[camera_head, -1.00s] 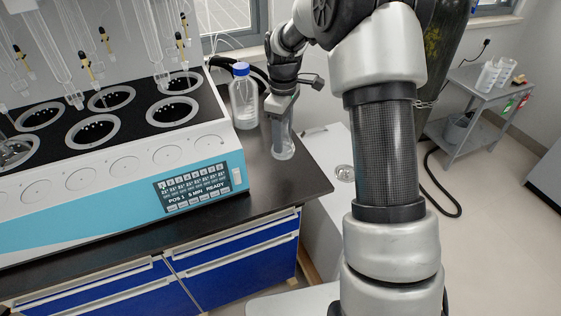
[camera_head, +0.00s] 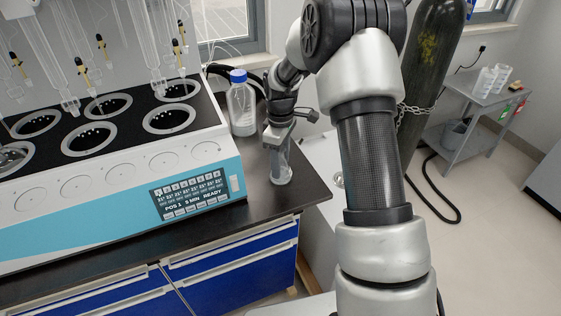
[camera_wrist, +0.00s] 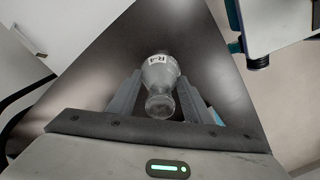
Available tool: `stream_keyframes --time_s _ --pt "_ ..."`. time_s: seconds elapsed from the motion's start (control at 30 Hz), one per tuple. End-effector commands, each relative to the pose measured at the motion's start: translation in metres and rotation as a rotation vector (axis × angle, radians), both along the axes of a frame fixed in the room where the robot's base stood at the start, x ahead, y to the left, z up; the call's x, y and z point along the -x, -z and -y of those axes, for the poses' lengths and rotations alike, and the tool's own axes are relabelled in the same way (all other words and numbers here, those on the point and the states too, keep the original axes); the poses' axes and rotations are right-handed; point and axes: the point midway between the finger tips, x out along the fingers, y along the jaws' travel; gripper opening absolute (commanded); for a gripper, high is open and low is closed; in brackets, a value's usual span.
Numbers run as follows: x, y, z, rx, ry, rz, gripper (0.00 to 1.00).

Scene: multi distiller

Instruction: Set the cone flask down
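The cone flask (camera_head: 281,172) is clear glass and upright, at the right end of the dark bench (camera_head: 262,208). In the wrist view the flask (camera_wrist: 160,74) shows its neck towards me and a white label on its body. My gripper (camera_head: 279,146) is above and around it, with one finger on each side of the glass. In the wrist view the fingertips (camera_wrist: 160,80) lie against the sides of the body, so it looks shut on the flask. The base is at or just above the bench top; I cannot tell whether it touches.
A blue-capped bottle (camera_head: 241,104) stands just behind and left of the flask. The multi distiller (camera_head: 119,185) fills the bench to the left. The bench's right edge is close to the flask. A gas cylinder (camera_head: 431,75) and a grey cart (camera_head: 478,98) stand farther right.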

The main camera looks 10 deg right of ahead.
Motion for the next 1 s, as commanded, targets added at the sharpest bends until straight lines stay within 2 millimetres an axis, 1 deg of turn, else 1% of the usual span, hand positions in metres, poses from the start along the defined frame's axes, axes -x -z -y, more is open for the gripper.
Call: stream_keyframes --time_s 0.03,0.07,0.1,0.33,0.47,0.57,0.8,0.9,1.0 --pt "0.000 0.000 0.000 -0.001 0.000 -0.001 0.56" --pt "0.000 0.000 0.000 -0.001 0.000 -0.001 0.61" --pt "0.000 0.000 0.000 -0.001 0.000 -0.001 0.63" --pt "0.000 0.000 0.000 -0.001 0.000 -0.001 0.63" --pt "0.000 -0.007 0.000 0.000 0.000 0.001 0.63" --pt "-0.001 -0.021 0.000 -0.001 0.001 0.003 0.63" --pt "-0.001 -0.074 0.001 0.001 0.001 0.004 0.63" --pt "0.000 -0.093 0.000 0.001 0.000 0.003 0.63" --pt "0.000 -0.108 0.000 0.000 0.000 0.002 0.63"
